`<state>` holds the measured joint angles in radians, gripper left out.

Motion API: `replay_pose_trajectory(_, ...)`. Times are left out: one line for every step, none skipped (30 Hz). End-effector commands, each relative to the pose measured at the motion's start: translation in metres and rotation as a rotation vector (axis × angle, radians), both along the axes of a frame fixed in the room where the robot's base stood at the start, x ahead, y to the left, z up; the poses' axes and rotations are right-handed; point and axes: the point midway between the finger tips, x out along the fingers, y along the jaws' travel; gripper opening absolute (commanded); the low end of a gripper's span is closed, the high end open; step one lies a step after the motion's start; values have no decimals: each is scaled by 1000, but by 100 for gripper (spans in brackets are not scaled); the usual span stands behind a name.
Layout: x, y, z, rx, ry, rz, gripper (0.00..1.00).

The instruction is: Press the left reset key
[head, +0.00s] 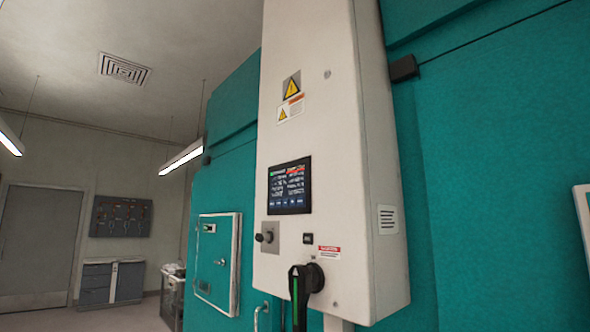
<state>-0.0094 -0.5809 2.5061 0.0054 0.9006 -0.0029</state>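A tall off-white control cabinet (331,130) stands in front of teal chambers. Below its dark screen (289,186) is a small black key (308,239) with a pale marking too small to read. Left of that key, a black knob (265,237) sticks out from a grey plate. I cannot tell whether either is the left reset key; no readable reset label shows. My gripper is not in view.
A black rotary handle (301,296) with a green stripe juts from the cabinet's lower front. Farther back stand a cart (172,293), grey drawers (112,282) and a door (38,248).

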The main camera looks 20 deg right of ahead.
Motion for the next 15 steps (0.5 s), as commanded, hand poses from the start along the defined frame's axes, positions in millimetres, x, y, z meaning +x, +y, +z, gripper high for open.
replay_pose_trajectory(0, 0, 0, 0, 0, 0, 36)
replay_pose_trajectory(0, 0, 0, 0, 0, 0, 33)
replay_pose_trajectory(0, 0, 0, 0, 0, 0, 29)
replay_pose_trajectory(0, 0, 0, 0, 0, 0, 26)
replay_pose_trajectory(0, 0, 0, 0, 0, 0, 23)
replay_pose_trajectory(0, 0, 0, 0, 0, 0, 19)
replay_pose_trajectory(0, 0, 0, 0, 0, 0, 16)
replay_pose_trajectory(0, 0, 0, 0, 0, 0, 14)
replay_pose_trajectory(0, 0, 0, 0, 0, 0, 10)
replay_pose_trajectory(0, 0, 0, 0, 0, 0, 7)
replay_pose_trajectory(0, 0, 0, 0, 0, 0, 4)
replay_pose_trajectory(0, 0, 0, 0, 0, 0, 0)
replay_pose_trajectory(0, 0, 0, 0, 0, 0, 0)
replay_pose_trajectory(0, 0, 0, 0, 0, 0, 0)
replay_pose_trajectory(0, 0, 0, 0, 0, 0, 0)
